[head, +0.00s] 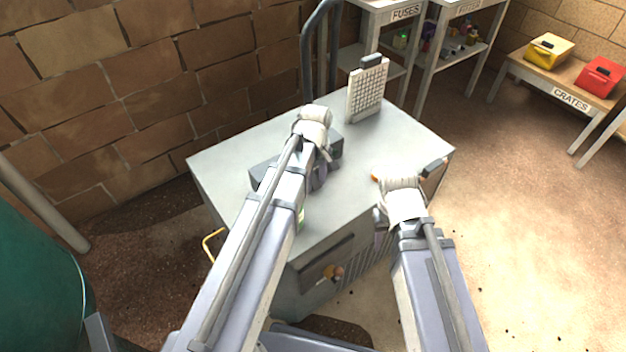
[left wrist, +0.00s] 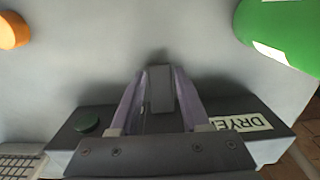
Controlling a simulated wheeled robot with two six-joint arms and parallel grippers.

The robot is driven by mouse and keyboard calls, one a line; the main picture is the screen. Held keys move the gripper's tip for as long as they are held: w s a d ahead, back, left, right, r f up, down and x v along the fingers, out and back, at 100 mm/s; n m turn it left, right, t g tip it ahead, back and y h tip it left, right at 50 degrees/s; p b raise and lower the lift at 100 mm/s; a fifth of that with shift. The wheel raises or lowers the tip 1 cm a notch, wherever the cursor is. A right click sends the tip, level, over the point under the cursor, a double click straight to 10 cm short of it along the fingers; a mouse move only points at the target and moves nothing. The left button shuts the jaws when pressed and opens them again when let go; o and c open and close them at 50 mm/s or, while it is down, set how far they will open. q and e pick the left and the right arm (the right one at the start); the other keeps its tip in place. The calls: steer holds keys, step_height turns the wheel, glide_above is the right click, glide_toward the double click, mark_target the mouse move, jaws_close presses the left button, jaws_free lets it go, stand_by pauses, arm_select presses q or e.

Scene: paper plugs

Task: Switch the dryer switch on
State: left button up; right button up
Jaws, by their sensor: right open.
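The dryer switch is a dark grey box (left wrist: 235,118) with a DRYER label (left wrist: 245,123), a dark green button (left wrist: 85,122) and a grey lever (left wrist: 161,90). In the head view the box (head: 265,172) lies on the grey cabinet top, partly behind my left arm. My left gripper (head: 318,178) is down at the box. In the left wrist view its two purple fingers (left wrist: 162,72) stand on either side of the lever; whether they grip it is unclear. My right gripper (head: 381,216) is open at the cabinet's front right, its fingers mostly hidden by its wrist.
An orange item (head: 375,178) and a dark item (head: 433,168) lie near the right wrist. A green item (head: 300,215) lies near the cabinet's front edge. A white grid panel (head: 367,92) stands at the back. Shelves (head: 392,18) stand behind. The cabinet's left top is clear.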

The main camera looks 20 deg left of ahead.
mark_target(316, 183)
arm_select(q)
steer(key=c, duration=0.5)
steer(key=shift+r, duration=0.15)
steer(key=shift+r+p, duration=2.6)
steer(key=shift+p, duration=0.2)
steer(key=o, duration=0.9)
steer(key=shift+r+p, duration=1.9)
steer(key=shift+r, duration=0.05)
steer(key=shift+r, duration=0.15)
